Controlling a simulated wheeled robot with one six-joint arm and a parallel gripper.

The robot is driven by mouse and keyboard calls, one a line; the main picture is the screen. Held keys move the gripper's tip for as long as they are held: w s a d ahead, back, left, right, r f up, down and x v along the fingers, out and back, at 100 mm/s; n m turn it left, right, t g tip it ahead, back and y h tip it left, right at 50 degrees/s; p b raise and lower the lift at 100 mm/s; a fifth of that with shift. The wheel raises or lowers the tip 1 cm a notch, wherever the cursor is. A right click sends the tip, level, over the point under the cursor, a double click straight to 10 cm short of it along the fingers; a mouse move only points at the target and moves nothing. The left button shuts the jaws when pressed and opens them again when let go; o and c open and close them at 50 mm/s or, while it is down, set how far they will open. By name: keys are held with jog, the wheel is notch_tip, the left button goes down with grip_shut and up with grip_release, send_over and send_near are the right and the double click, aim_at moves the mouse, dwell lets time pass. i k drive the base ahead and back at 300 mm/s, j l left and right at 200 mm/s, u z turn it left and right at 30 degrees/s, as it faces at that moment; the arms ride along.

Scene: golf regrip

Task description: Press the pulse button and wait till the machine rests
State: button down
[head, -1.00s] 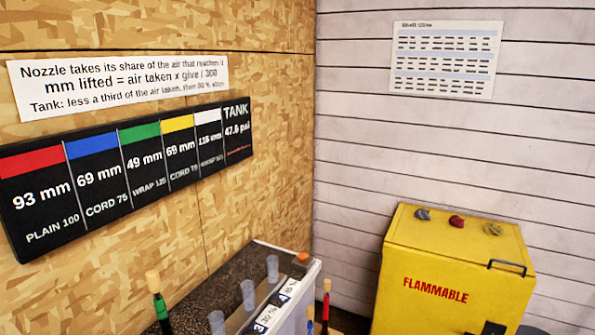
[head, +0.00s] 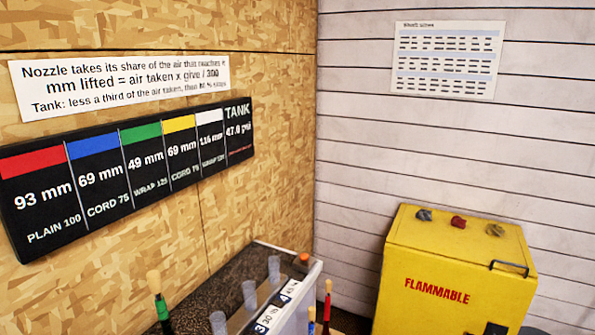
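The machine (head: 301,312) stands at the bottom middle, with a dark speckled top, a pale front and number labels; the frame cuts it off. An orange button-like knob (head: 302,258) sits at its far right corner; I cannot tell whether it is the pulse button. Clear upright tubes (head: 249,294) stand along the machine. The wall display (head: 130,180) reads red 93 mm, blue 69, green 49, yellow 69 and white about 116. Its TANK field (head: 237,127) reads about 47 psi, blurred. My gripper is not in view.
Club-like shafts with tan tips, one green-banded (head: 160,305) and one red (head: 327,305), stand by the machine. A yellow FLAMMABLE cabinet (head: 455,270) stands at right with several small lumps on top. A formula sign (head: 120,85) and a printed sheet (head: 447,60) hang on the walls.

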aim_at(304, 257)
jog(key=i+l+u, duration=0.25)
jog(key=i+u, duration=0.2)
jog(key=i, duration=0.15)
jog(key=i+l+u, duration=0.5)
jog(key=i+j, duration=0.05)
jog(key=i, duration=0.05)
